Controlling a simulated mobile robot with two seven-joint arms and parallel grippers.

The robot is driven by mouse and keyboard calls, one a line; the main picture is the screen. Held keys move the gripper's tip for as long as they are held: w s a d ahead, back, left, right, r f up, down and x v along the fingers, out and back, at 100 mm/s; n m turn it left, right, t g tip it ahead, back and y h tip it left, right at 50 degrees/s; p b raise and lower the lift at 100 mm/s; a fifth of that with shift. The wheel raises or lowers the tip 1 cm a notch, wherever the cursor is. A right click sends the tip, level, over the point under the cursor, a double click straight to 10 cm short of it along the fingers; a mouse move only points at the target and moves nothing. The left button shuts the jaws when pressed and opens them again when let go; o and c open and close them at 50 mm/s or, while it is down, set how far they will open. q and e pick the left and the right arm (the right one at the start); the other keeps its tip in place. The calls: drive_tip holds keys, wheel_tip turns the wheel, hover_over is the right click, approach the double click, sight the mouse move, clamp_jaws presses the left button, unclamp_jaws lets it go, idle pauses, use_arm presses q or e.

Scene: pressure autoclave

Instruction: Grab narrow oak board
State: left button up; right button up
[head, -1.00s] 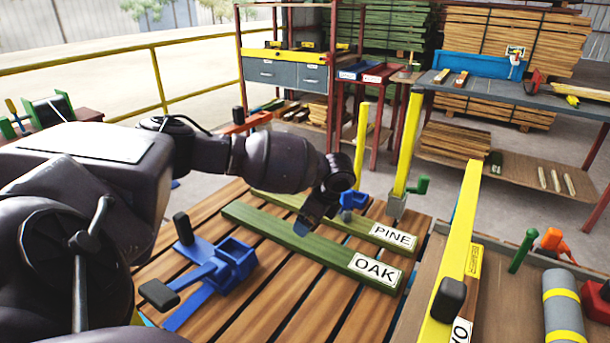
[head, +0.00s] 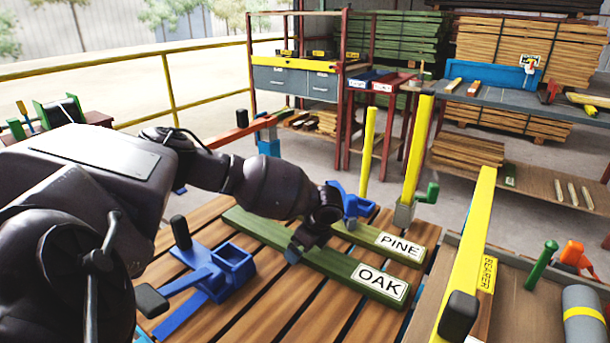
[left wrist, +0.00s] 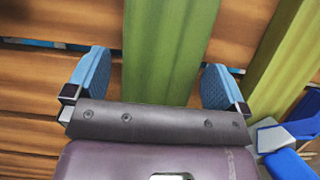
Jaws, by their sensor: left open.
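The narrow green board labelled OAK (head: 340,272) lies on the slatted wooden table (head: 250,315). A second green board labelled PINE (head: 385,241) lies beside it, farther back. My left gripper (head: 292,252) is over the middle of the OAK board, pointing down. In the left wrist view, its two blue fingertips (left wrist: 158,80) are spread, one on each side of a green board (left wrist: 165,50), with gaps between. The other green board (left wrist: 275,60) shows at the right there. I cannot tell the exact height of the fingers above the table. My right gripper is not in view.
A blue clamp (head: 215,270) stands on the table left of the OAK board; another blue clamp (head: 350,203) is behind the PINE board. Yellow posts (head: 418,150) rise at the back. A yellow bar (head: 470,235) runs along the right side.

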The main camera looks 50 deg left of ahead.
use_arm(q)
drive_tip(key=shift+r, duration=0.1)
drive_tip(key=c, duration=1.3)
drive_tip(key=shift+c, duration=0.5)
drive_tip(key=shift+r, duration=0.15)
